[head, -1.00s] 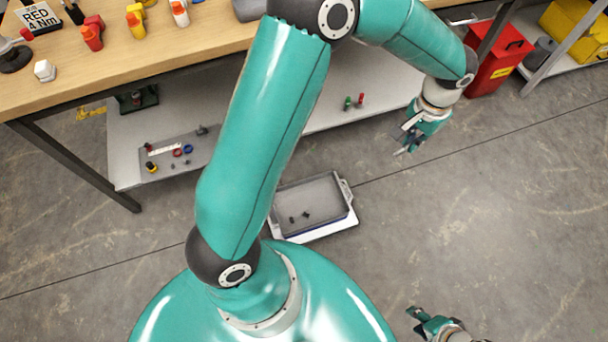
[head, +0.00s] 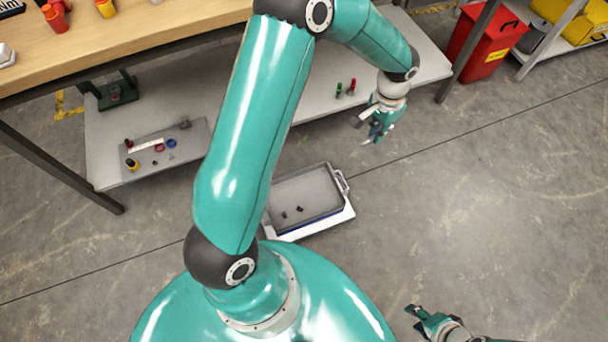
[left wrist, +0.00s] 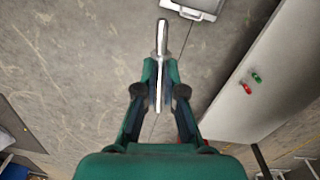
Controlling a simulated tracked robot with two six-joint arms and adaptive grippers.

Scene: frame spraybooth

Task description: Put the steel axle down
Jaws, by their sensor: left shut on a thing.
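My left gripper (head: 368,135) is in the upper right of the head view, above the floor beside the bench's lower shelf. In the left wrist view my left gripper (left wrist: 161,80) is shut on the steel axle (left wrist: 161,38). The axle is a shiny, slim rod that sticks out beyond the fingertips, and its lower part is between the fingers. In the head view the axle is too small to tell clearly from the fingers. My right gripper (head: 412,318) is low in the head view, with its fingers apart and nothing visible between them.
A grey tray (head: 337,207) with small dark parts sits on the floor. The lower shelf (head: 310,110) holds a red and a green item (head: 345,89) and a mat (head: 196,140) with small parts. A red bin (head: 480,50) stands at the back right. Floor at the right is clear.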

